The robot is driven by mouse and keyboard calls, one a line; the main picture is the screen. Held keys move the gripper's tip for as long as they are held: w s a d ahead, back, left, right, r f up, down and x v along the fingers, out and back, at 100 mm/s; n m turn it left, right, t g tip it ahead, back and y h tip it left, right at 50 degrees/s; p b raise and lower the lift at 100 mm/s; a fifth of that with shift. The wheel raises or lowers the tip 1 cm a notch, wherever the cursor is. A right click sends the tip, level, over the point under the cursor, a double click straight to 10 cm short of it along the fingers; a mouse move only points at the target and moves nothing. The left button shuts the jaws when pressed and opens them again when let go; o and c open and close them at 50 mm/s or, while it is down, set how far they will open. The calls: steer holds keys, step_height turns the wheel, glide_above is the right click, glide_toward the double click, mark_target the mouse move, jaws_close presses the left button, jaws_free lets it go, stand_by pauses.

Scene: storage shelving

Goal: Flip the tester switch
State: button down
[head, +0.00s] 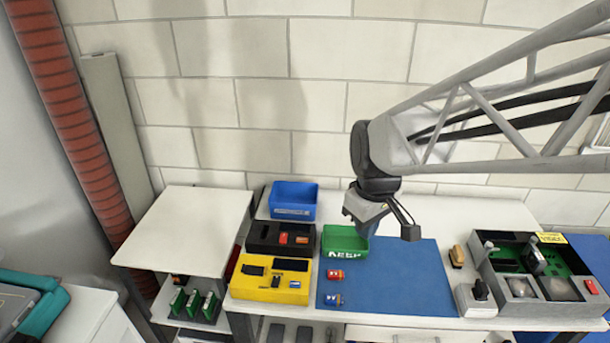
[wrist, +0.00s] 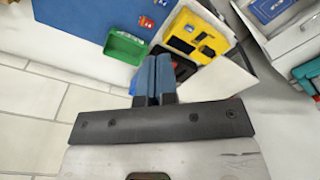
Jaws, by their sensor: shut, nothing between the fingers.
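A grey unit (head: 508,290) with green insides, upright dark levers and a red button (head: 591,287) stands at the right end. A small pale box with a dark knob (head: 480,290) sits beside it. I cannot tell which of these is the tester switch.
A blue bin (head: 293,200), a black tray (head: 262,237) and a green bin (head: 343,241) stand around the mat's left side. The mat's middle is clear. A tiled wall (head: 260,110) stands behind.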

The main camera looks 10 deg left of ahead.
steer(key=w+a+f+n+g, duration=0.1)
steer(key=w+a+f+n, duration=0.4)
steer(key=a, duration=0.4)
steer(key=n+g, duration=0.1)
steer(key=n, duration=0.4)
glide_above(275, 283)
steer(key=w, duration=0.2)
step_height(275, 283, down, 8)
steer(key=shift+w+f+h, duration=0.1)
steer(key=shift+h, duration=0.2)
steer(key=shift+f, duration=0.1)
steer(key=f, duration=0.4)
steer(key=s+f, duration=0.1)
steer(key=f, duration=0.4)
steer(key=s+f, duration=0.1)
steer(key=f, duration=0.3)
steer(key=shift+f, duration=0.3)
